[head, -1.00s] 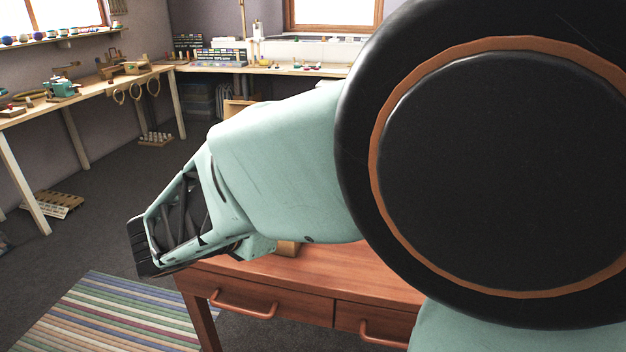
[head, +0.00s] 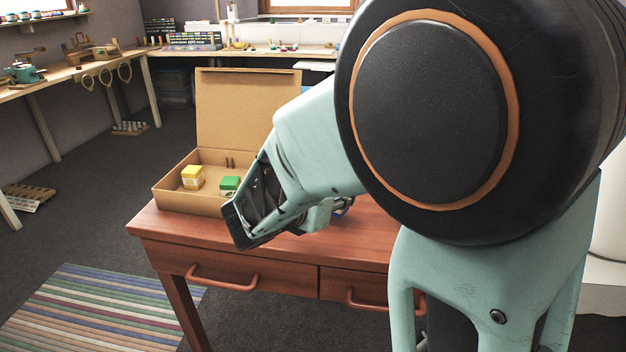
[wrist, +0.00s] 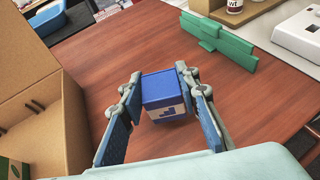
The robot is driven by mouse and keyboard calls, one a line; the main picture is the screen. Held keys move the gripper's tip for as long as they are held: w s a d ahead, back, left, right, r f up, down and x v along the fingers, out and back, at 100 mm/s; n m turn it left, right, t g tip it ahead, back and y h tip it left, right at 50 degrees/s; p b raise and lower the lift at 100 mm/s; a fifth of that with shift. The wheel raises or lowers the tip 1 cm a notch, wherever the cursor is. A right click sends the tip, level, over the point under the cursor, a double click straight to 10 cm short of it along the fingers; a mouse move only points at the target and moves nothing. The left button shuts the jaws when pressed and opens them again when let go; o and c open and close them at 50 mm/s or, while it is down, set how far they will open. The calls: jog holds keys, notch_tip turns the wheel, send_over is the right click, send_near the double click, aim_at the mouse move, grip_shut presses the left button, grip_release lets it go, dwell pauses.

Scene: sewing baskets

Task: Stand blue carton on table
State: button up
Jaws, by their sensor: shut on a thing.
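My gripper (wrist: 160,82) is shut on the blue carton (wrist: 166,92), with one finger on each side of it. The carton has a plain blue top and a white-and-blue patterned front, and looks roughly upright in the wrist view. It is over the bare reddish wooden table (wrist: 245,120); I cannot tell whether its base touches the wood. In the head view, the table (head: 225,243) shows below my arm, which hides most of the carton and the fingers.
An open cardboard box (head: 172,197) stands on the table's left, lid raised, holding a yellow carton (head: 192,178) and a green carton (head: 229,184). In the wrist view, a green object (wrist: 215,45) and a white device (wrist: 300,32) lie beyond. Bare table surrounds the blue carton.

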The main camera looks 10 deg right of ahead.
jog(key=shift+a+f, duration=0.1)
jog(key=shift+f, duration=1.05)
jog(key=shift+f+b, duration=0.25)
jog(key=shift+b, duration=0.1)
jog(key=o, duration=1.1)
jog(key=shift+o, duration=0.2)
jog(key=shift+r, duration=0.2)
jog(key=shift+s+a+r+p, duration=0.1)
jog(key=shift+a+r+p, duration=0.1)
jog(key=shift+p, duration=0.15)
jog(key=p+v, duration=0.3)
jog(key=v, duration=0.8)
jog(key=shift+s+a, duration=0.1)
jog(key=shift+s, duration=0.2)
jog(key=shift+a, duration=0.1)
